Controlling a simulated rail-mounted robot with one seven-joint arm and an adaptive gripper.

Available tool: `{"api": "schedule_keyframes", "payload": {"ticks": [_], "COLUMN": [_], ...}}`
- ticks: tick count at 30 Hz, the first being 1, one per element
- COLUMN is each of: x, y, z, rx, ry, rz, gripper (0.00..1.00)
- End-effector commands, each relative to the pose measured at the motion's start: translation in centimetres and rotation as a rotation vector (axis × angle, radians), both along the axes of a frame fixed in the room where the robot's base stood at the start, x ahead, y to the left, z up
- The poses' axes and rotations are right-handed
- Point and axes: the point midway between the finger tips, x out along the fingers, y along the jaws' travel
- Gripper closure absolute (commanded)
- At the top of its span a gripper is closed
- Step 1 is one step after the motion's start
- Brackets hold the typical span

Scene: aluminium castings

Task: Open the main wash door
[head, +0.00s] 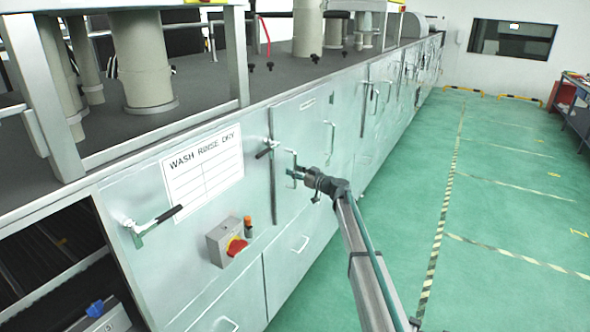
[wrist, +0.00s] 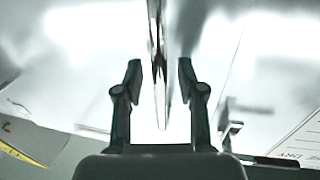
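The wash machine's grey metal door (head: 313,135) stands closed in the front, right of the "WASH RINSE DRY" sign (head: 203,170). A thin upright bar handle (head: 290,160) is on its left part. My gripper (head: 300,177) is at this handle, reaching in from the lower right. In the wrist view my gripper (wrist: 159,90) has its two dark fingers spread. A shiny metal bar (wrist: 160,75), seemingly the handle, runs between them, with a visible gap on both sides. Whether the fingertips reach past the bar is hard to tell.
A black-gripped latch lever (head: 267,149) is just left of the handle, and another lever (head: 157,224) is further left. A grey switch box with a red knob (head: 229,243) sticks out below. Another bar handle (head: 329,138) is to the right. The green floor (head: 500,200) is clear.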

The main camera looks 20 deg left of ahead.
Motion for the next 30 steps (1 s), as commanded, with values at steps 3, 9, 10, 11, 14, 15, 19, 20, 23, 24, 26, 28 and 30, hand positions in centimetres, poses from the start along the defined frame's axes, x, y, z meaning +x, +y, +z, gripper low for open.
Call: {"api": "schedule_keyframes", "payload": {"ticks": [3,9,10,11,14,15,19,20,23,24,26,28,30], "x": [0.02,-0.01,-0.01,-0.01,-0.01,-0.01,-0.03,-0.03,-0.02,-0.03,-0.03,-0.1,-0.25], "y": [0.1,0.08,0.08,0.08,0.08,0.08,0.07,0.07,0.07,0.07,0.05,-0.01,-0.12], "z": [-0.05,-0.05,-0.06,-0.05,-0.05,-0.05,-0.05,-0.05,-0.04,-0.05,-0.07,-0.13,-0.23], "rx": [0.0,0.0,0.0,0.0,0.0,0.0,0.0,0.0,0.0,0.0,0.0,0.0,0.0], "ry": [0.0,0.0,0.0,0.0,0.0,0.0,0.0,0.0,0.0,0.0,0.0,0.0,0.0], "rz": [0.0,0.0,0.0,0.0,0.0,0.0,0.001,0.001,0.001,0.001,0.002,0.006,0.016], "gripper": [0.61,0.72,0.77,0.82,0.99,1.0,1.0,1.0,1.0,1.0,1.0,1.0,1.0]}}
